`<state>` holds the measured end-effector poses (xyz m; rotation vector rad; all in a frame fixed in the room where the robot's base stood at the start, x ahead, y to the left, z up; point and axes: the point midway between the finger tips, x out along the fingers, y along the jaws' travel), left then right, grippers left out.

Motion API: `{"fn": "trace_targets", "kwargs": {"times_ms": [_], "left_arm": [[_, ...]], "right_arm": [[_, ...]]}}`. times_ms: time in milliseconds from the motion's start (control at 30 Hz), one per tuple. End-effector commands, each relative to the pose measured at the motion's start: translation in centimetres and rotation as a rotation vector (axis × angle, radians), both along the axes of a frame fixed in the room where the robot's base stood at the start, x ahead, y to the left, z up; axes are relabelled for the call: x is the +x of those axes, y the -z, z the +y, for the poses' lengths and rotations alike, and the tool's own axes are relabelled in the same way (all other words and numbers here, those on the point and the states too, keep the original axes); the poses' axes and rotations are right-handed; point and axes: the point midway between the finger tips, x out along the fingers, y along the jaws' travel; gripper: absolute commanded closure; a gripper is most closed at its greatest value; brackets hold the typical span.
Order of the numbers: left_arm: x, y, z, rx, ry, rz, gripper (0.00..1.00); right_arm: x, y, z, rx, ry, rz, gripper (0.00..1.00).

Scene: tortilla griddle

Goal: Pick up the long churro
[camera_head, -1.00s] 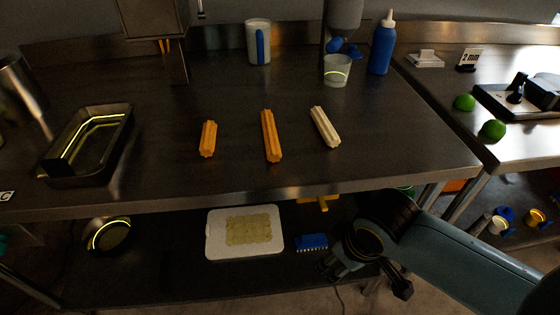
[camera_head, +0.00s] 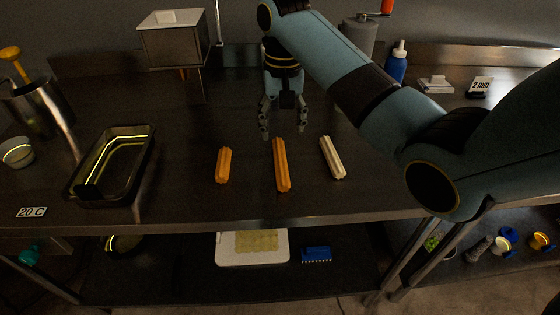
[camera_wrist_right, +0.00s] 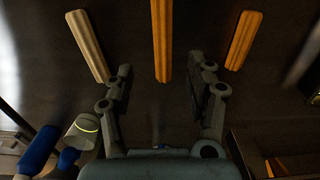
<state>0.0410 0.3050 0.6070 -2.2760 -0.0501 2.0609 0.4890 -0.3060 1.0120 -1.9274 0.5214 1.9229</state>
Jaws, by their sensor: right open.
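The long churro (camera_head: 281,165) is orange and ridged and lies lengthwise in the middle of the steel table. A shorter orange churro (camera_head: 223,165) lies to its left and a pale, cream-coloured one (camera_head: 332,158) to its right. My right gripper (camera_head: 283,134) is open and empty, pointing down just beyond the far end of the long churro. In the right wrist view the long churro (camera_wrist_right: 162,40) lies ahead of the open fingers (camera_wrist_right: 162,82), centred between them. The pale churro (camera_wrist_right: 87,45) and the short orange churro (camera_wrist_right: 243,40) are on either side. My left gripper is not seen.
A metal tray (camera_head: 146,170) stands at the left, with a pot (camera_head: 42,108) behind it. A metal box (camera_head: 172,42) stands at the back. A blue bottle (camera_head: 396,65) is at the back right. The tabletop around the churros is clear.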

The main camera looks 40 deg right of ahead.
Motion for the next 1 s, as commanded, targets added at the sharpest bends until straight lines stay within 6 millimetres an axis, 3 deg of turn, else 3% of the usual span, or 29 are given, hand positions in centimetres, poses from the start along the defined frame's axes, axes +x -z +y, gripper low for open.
{"fn": "trace_targets", "kwargs": {"times_ms": [200, 467, 700, 1000], "left_arm": [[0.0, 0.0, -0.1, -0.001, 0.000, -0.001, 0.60], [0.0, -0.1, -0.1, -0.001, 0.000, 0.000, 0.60], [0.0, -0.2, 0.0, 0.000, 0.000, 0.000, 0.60], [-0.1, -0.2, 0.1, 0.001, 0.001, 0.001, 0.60]], "right_arm": [[0.1, 3.5, 0.1, 0.004, 0.006, 0.008, 0.45], [0.3, 5.9, 0.1, 0.003, 0.004, 0.005, 0.45], [0.6, 9.6, 0.3, 0.002, 0.004, 0.006, 0.45], [0.6, 10.3, 0.3, 0.002, 0.004, 0.003, 0.45]]}}
